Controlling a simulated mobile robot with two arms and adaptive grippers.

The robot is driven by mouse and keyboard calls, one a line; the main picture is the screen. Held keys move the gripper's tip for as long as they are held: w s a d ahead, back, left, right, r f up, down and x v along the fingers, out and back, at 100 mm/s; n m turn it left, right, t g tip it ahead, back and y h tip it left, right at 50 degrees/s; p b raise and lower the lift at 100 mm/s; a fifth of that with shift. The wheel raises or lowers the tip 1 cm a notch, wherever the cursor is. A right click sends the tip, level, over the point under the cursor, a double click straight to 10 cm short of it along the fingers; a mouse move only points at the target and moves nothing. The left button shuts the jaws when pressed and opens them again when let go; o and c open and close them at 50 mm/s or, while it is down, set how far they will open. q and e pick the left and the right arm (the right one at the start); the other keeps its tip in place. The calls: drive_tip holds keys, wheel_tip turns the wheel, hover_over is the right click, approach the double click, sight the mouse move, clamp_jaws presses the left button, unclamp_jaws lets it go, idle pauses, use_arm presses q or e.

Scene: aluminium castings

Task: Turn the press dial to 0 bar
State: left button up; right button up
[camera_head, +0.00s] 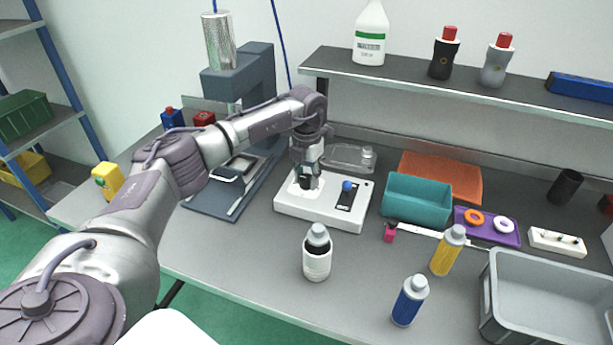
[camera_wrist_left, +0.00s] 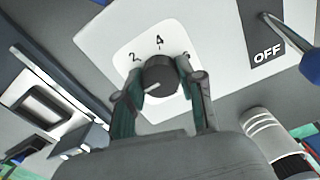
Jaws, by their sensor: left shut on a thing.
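The press dial is a dark round knob (camera_wrist_left: 161,72) on a white scale plate (camera_wrist_left: 125,60) in the left wrist view. The numbers 2, 4 and 6 show around its far side; the rest of the scale is hidden by my fingers. A pale pointer line on the knob points to the lower left, towards one finger. My left gripper (camera_wrist_left: 165,88) is shut on the dial, one finger on each side. In the head view the left gripper (camera_head: 306,182) reaches down onto the white control box (camera_head: 322,216), covering most of the dial. My right gripper is not in view.
A blue-knobbed lever (camera_head: 348,186) stands on a black plate, marked OFF in the wrist view, just right of the dial. A white bottle (camera_head: 317,252) stands close in front of the box. A teal bin (camera_head: 417,205) is to the right, and the grey-blue press (camera_head: 240,75) behind left.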

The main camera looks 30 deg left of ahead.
sight(307, 177)
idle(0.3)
use_arm(q)
drive_tip(key=o, duration=1.1)
drive_tip(key=shift+o, duration=0.2)
drive_tip(key=shift+r, duration=0.2)
wheel_tip(307, 177, up, 12)
drive_tip(key=shift+f, duration=0.15)
